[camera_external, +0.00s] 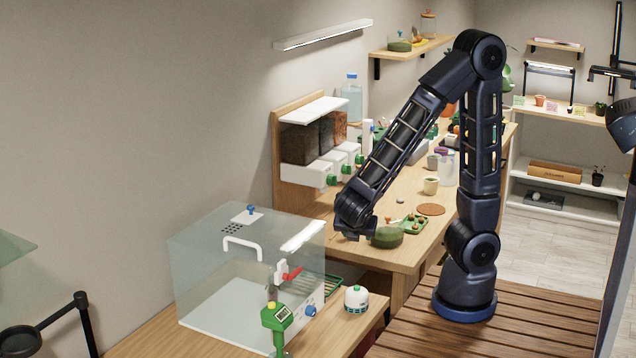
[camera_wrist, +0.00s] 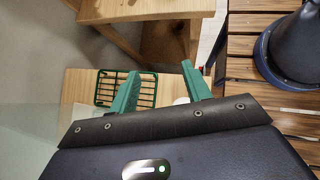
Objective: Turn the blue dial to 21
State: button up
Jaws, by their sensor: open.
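The blue dial (camera_external: 310,310) is a small round knob on the front panel of a clear-walled box (camera_external: 215,262) at the lower left of the external view. Its number marks are too small to read. My gripper (camera_wrist: 161,70) shows two green fingers, open with nothing held between them. In the external view my arm's end hangs above and to the right of the box, apart from the dial. The dial does not show in the wrist view.
A red-handled valve (camera_external: 290,274) and a green device with a display (camera_external: 277,316) are close to the dial. A white-and-green round container (camera_external: 356,298) stands to its right. A green wire rack (camera_wrist: 126,88) lies on the wooden bench. A dark green bowl (camera_external: 387,237) is near my arm's end.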

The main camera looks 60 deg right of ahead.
jog(key=s+a+f+n+t, duration=0.2)
jog(key=a+f+n+t, duration=0.45)
jog(key=a+n, duration=0.55)
jog(key=n+t+y, duration=0.4)
jog(key=n, duration=0.5)
send_near(314, 316)
jog(key=x, duration=0.8)
jog(key=shift+f, duration=0.1)
jog(key=c, duration=1)
